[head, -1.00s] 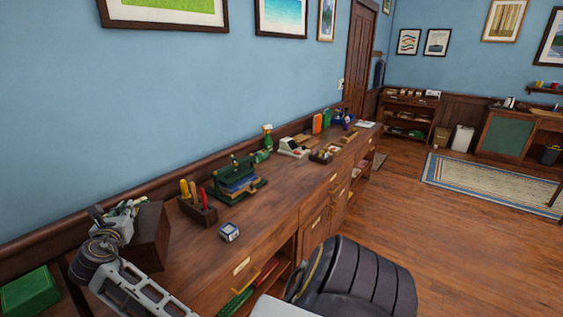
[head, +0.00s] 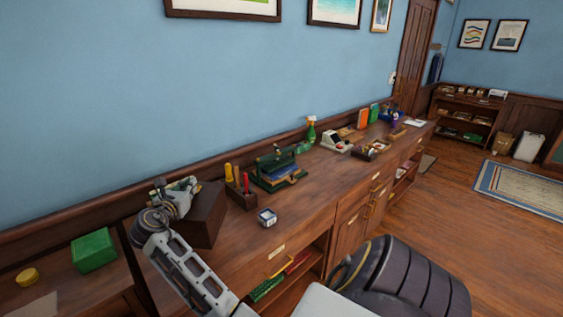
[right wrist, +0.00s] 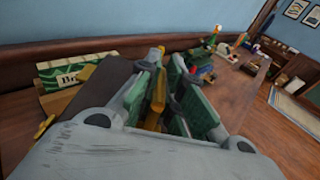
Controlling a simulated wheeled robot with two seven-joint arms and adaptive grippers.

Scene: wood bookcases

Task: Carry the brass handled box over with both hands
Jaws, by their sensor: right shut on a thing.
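A dark brown wooden box (head: 208,215) stands on the left part of the long wooden desk (head: 300,225) in the head view. The box's dark surface (right wrist: 105,85) shows beside the fingers. The far side of the box is hidden. My left gripper is in neither view.
Close to the right of the box are a tool holder (head: 241,199) and a small blue-and-white box (head: 267,217). A green rack (head: 280,180) stands behind them. A green box (head: 93,250) and a yellow tin (head: 27,277) are on a surface at left. Open floor lies at right.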

